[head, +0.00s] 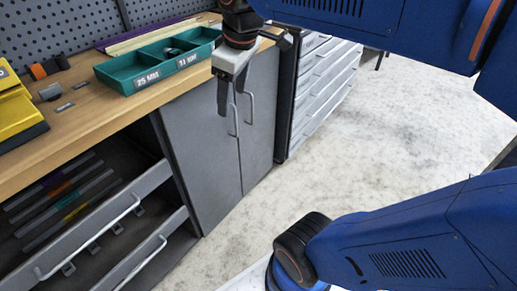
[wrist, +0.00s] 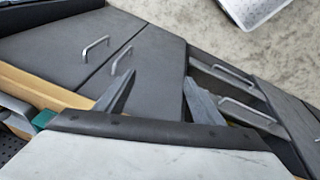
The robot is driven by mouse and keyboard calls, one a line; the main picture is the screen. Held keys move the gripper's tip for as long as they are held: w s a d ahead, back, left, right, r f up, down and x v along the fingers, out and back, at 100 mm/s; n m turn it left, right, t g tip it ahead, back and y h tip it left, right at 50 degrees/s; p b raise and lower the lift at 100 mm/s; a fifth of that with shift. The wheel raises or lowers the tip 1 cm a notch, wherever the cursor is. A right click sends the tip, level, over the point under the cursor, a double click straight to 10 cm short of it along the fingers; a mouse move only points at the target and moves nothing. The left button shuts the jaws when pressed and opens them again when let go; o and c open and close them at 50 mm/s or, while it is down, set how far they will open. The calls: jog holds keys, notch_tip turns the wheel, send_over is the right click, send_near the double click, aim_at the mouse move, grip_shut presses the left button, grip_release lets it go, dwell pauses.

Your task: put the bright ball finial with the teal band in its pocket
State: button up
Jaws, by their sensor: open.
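The teal tray (head: 128,88) on the workbench has compartments labelled 25 MM and 31 MM. A small grey piece (head: 172,50) lies inside it; it is too small to tell whether it is the ball finial with the teal band. I cannot make out that finial or its pocket for certain in either view. My gripper (head: 229,98) points down, open and empty, in front of the bench edge and the grey cabinet doors, right of the tray. In the wrist view its two fingers (wrist: 158,78) stand apart with nothing between them.
An open drawer (head: 95,245) with several colour-marked strips juts out at lower left. A yellow box (head: 18,112), a grey cylinder (head: 49,92) and an orange-and-black item (head: 47,67) are on the wooden bench (head: 95,108). The pale floor (head: 350,140) is clear at right.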

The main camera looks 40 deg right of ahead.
jog(key=s+d+f+m+t, duration=0.1)
jog(key=s+f+m, duration=0.5)
jog(key=s+f, duration=0.3)
notch_tip(320, 180, down, 4)
jog(key=shift+s+r, duration=0.2)
jog(key=shift+c, duration=0.2)
